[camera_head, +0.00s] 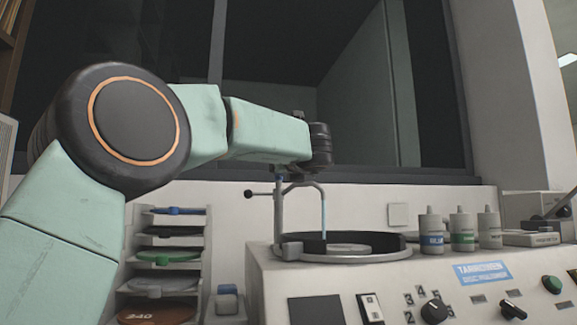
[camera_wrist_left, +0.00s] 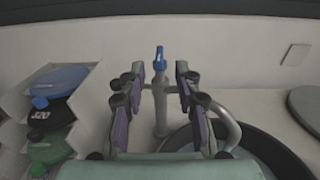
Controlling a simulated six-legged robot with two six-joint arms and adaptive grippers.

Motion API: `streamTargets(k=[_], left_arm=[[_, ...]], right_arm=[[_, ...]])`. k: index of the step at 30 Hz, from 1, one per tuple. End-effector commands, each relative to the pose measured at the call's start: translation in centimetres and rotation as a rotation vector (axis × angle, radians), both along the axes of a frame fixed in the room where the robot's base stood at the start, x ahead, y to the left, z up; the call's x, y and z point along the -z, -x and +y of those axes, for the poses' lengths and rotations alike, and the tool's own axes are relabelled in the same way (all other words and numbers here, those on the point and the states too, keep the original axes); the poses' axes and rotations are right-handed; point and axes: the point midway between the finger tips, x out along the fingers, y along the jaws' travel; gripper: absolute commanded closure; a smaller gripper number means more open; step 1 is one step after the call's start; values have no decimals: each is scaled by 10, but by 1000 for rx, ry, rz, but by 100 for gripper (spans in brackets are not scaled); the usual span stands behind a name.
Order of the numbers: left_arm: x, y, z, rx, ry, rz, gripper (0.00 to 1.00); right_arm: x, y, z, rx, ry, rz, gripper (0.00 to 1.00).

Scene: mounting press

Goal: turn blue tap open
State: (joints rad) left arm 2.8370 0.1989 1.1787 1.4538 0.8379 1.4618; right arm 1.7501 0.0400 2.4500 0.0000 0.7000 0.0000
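The tap is a grey post (camera_head: 278,215) with a blue handle (camera_head: 279,179) on top and a curved spout (camera_head: 322,192). A thin light-blue line, like water, hangs below the spout. In the left wrist view the blue handle (camera_wrist_left: 160,58) stands upright, beyond and between the finger ends. My left gripper (camera_wrist_left: 157,82) is open, its fingers apart on either side of the tap post (camera_wrist_left: 160,105). I see no clear contact. In the head view my wrist hides most of the gripper. My right gripper is not in view.
The tap stands at the round basin (camera_head: 345,258) on the press housing. A rack of coloured discs (camera_head: 165,257) stands to the left. Several bottles (camera_head: 432,232) stand right of the basin. A small lever with a black knob (camera_head: 249,194) sticks out left of the tap.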

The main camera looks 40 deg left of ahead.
Motion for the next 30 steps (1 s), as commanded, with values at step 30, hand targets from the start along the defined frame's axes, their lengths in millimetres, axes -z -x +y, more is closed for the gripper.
streamTargets(k=[30], left_arm=[[1, 28, -36, -1, 1, 1, 67]], right_arm=[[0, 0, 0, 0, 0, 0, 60]])
